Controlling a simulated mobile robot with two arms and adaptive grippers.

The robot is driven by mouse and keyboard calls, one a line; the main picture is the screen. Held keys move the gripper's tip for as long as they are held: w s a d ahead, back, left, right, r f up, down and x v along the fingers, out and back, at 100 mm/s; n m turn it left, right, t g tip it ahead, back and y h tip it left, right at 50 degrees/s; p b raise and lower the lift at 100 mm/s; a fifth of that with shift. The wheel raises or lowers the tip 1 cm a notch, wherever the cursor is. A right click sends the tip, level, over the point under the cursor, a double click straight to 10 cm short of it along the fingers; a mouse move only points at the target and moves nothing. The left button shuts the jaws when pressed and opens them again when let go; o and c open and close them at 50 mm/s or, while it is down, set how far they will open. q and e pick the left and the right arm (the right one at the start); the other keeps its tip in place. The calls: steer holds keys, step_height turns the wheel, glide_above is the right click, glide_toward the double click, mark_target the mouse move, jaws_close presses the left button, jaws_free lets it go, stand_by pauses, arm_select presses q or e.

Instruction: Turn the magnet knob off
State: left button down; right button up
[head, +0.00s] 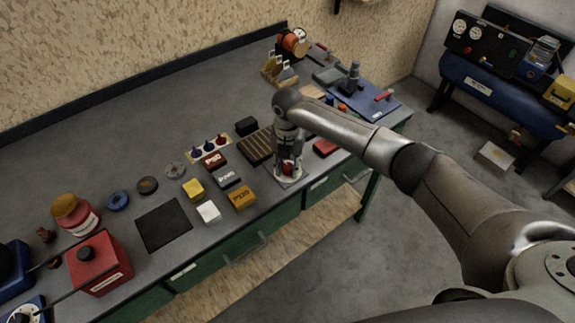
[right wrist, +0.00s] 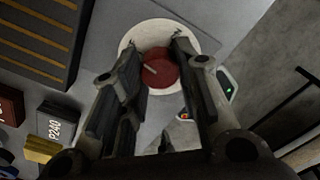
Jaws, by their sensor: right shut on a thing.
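The magnet knob is a red round knob (right wrist: 160,68) with a pale pointer mark, on a white disc (right wrist: 192,34). In the head view the knob (head: 288,168) sits on a small light plate (head: 287,181) near the bench's front edge, partly hidden by my gripper. My right gripper (head: 289,162) points down over it; in the right wrist view its two fingers (right wrist: 158,72) are on either side of the knob, shut on it. Small red and green lights (right wrist: 227,86) show beside the disc. My left gripper is not in view.
A dark slotted block (head: 257,146) stands just left of the gripper. Labelled blocks, including an orange one (head: 241,197), lie further left. A blue plate with a clamp tool (head: 365,101) is at the bench's right end.

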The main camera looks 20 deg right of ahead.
mark_target(288, 167)
steer(key=shift+n, duration=1)
steer(key=o, duration=1)
step_height(288, 167, up, 12)
